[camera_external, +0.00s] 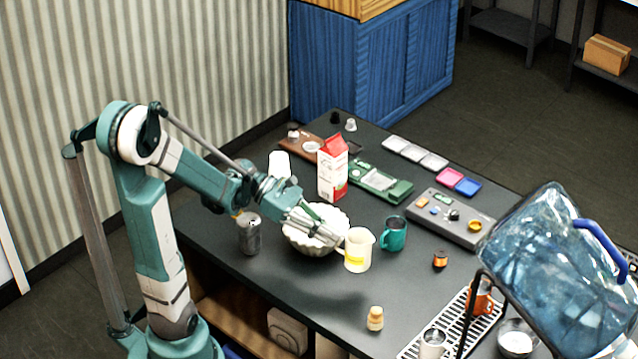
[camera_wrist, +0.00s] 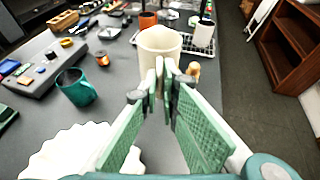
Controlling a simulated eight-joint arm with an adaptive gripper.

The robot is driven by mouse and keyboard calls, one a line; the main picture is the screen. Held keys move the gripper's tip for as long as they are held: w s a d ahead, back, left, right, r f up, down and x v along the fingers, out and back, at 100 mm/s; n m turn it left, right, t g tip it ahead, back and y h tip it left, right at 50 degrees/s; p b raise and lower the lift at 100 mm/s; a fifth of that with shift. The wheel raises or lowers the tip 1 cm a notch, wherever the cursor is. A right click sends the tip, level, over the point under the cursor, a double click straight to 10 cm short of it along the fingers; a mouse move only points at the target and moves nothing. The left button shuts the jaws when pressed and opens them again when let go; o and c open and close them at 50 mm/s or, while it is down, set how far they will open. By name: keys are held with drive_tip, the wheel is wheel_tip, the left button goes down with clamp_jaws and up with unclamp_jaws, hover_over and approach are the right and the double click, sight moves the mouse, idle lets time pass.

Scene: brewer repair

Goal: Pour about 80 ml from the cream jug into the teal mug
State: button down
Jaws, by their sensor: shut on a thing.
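The cream jug (camera_external: 358,248) is a pale jug with a yellow patch. It looks upright, just left of the teal mug (camera_external: 393,234), with a gap between them. My gripper (camera_external: 341,242) reaches it from the left, over a white bowl. In the wrist view the jug (camera_wrist: 160,43) is straight ahead of my fingertips (camera_wrist: 165,78), which are shut at its near side, apparently on its handle. The fingers hide the handle. The teal mug (camera_wrist: 76,88) stands upright on the left there. I cannot tell whether the jug touches the table.
The white fluted bowl (camera_external: 298,240) is beneath my gripper. A red-and-white carton (camera_external: 332,172) stands behind it, and a grey can (camera_external: 249,236) to its left. A grey control box (camera_external: 445,218) lies beyond the mug.

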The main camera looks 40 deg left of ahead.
drive_tip(key=shift+w, duration=0.1)
drive_tip(key=w+a+r+m+g+p, duration=0.1)
drive_tip(key=w+a+r+p, duration=0.1)
drive_tip(key=w+a, duration=0.6)
drive_tip(key=w+a+r+m+g+p, duration=0.1)
drive_tip(key=w+a+r+g+p, duration=0.1)
drive_tip(key=w+a, duration=0.7)
drive_tip(key=shift+w+r+m+p, duration=0.45)
drive_tip(key=shift+w+p, duration=0.2)
drive_tip(key=shift+w, duration=2.7)
drive_tip(key=shift+a, duration=0.1)
drive_tip(key=d+f+y+p, duration=0.4)
drive_tip(key=d+f+y, duration=0.1)
drive_tip(key=d+f, duration=0.15)
drive_tip(key=d+r+y+p, duration=0.1)
drive_tip(key=d+y+p, duration=0.1)
drive_tip(key=p, duration=0.1)
drive_tip(key=d+r+y+p, duration=0.1)
drive_tip(key=r+y+p, duration=0.1)
drive_tip(key=y+p, duration=0.1)
drive_tip(key=shift+w+d+r+g, duration=0.15)
drive_tip(key=shift+d+r+g, duration=0.15)
drive_tip(key=shift+d, duration=0.05)
